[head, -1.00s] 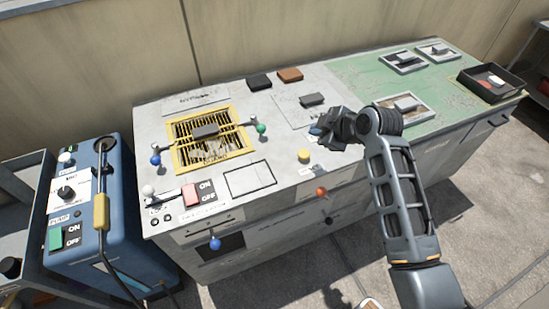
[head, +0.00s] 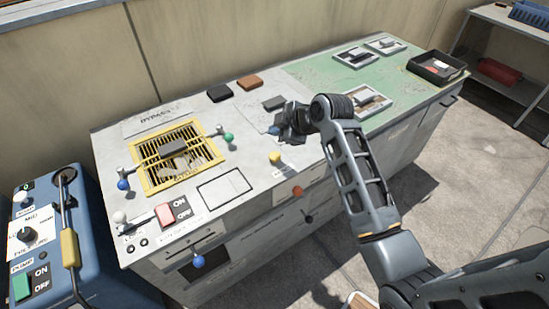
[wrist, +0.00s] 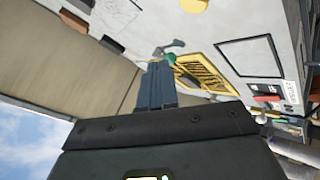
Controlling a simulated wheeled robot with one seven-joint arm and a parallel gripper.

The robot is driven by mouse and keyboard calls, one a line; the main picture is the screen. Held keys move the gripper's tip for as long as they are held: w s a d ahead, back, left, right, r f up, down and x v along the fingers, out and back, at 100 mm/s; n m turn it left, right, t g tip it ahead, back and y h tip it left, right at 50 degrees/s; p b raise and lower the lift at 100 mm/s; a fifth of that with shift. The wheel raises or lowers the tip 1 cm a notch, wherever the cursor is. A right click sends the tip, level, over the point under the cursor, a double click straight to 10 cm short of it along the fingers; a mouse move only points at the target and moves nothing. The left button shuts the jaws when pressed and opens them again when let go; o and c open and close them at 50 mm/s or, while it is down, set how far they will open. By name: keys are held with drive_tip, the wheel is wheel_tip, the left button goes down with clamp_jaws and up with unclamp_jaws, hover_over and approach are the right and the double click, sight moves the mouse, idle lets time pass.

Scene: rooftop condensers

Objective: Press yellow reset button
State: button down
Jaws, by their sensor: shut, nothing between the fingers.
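The yellow reset button (head: 275,158) stands on the grey top of the console near its front edge. In the wrist view a yellow piece at the top edge (wrist: 195,5) looks like the same button, partly cut off. My gripper (head: 272,131) is shut and empty, its fingers pointing left over the console. In the head view it appears just behind and above the button, apart from it. In the wrist view the closed fingers (wrist: 158,68) point toward the yellow grille, with the button off to one side.
A yellow-framed grille (head: 178,157) with blue and green knobs lies left of the button. A red ON/OFF rocker (head: 164,214), an orange-red knob (head: 297,191) and a grey block (head: 273,103) are nearby. A black tray (head: 438,68) sits at the far right.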

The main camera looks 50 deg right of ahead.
sight(272, 154)
wheel_tip(272, 154, down, 7)
drive_tip(key=b, duration=0.4)
drive_tip(key=shift+r+b, duration=0.1)
drive_tip(key=shift+b, duration=0.25)
idle(1.6)
drive_tip(key=shift+f, duration=0.4)
drive_tip(key=shift+f+b, duration=0.7)
drive_tip(key=shift+f, duration=0.1)
idle(0.8)
idle(0.3)
drive_tip(key=shift+r+p, duration=1.05)
drive_tip(key=shift+r, duration=0.2)
drive_tip(key=shift+r+p, duration=2.1)
drive_tip(key=shift+r, duration=0.4)
